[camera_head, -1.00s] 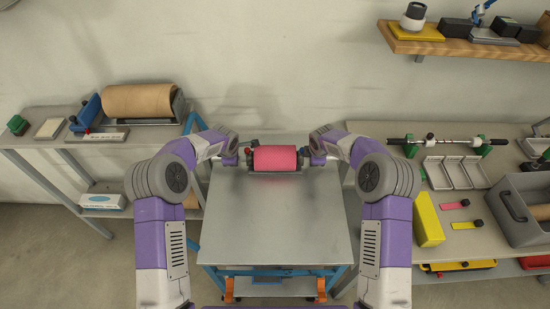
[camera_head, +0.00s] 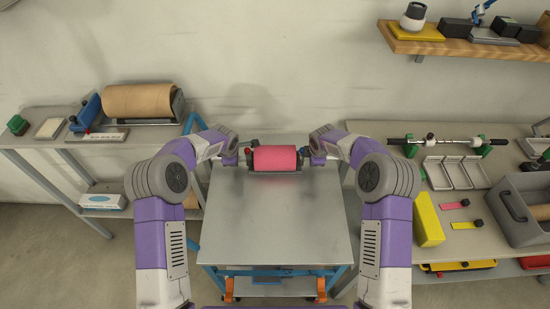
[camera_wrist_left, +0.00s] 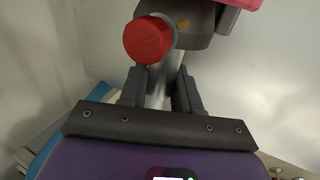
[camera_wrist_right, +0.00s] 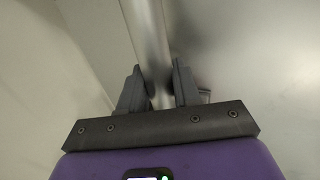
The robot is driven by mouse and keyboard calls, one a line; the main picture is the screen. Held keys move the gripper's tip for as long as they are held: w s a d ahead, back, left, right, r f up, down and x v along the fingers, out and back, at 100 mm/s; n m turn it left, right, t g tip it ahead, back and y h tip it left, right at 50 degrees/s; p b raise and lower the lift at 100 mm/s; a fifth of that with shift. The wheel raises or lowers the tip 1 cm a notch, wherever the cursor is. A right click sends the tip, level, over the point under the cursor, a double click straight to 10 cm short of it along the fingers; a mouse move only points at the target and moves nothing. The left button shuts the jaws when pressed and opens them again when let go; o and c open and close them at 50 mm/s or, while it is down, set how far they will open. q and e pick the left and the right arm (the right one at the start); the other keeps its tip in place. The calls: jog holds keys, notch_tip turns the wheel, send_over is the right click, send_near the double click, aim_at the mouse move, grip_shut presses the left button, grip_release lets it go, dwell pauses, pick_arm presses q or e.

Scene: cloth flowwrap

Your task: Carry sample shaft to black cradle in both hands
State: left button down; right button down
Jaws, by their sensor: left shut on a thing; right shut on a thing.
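A pink roll (camera_head: 277,159) lies level between my two grippers at the far end of the metal table, with dark parts at its ends. My left gripper (camera_wrist_left: 160,88) is shut on a bare metal shaft, beside a dark block (camera_wrist_left: 190,25) with a red round knob (camera_wrist_left: 148,39). A pink edge shows above right there. My right gripper (camera_wrist_right: 152,88) is shut on a smooth metal shaft (camera_wrist_right: 147,30). In the head view both fingertips are largely hidden. I cannot tell whether the dark parts by the roll are the black cradle, or whether they bear its weight.
The metal table (camera_head: 275,220) is bare in front of the roll. A left bench holds a tan roll (camera_head: 139,101) in a dark stand. The right bench holds another shaft (camera_head: 455,142) on green stands, white trays (camera_head: 457,174) and a grey bin (camera_head: 520,212). A wall stands close behind.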

pick_arm(q)
jog(key=shift+w+r, duration=0.1)
jog(key=shift+r, duration=0.1)
pick_arm(e)
jog(key=shift+w+r, duration=0.15)
jog(key=shift+r, duration=0.05)
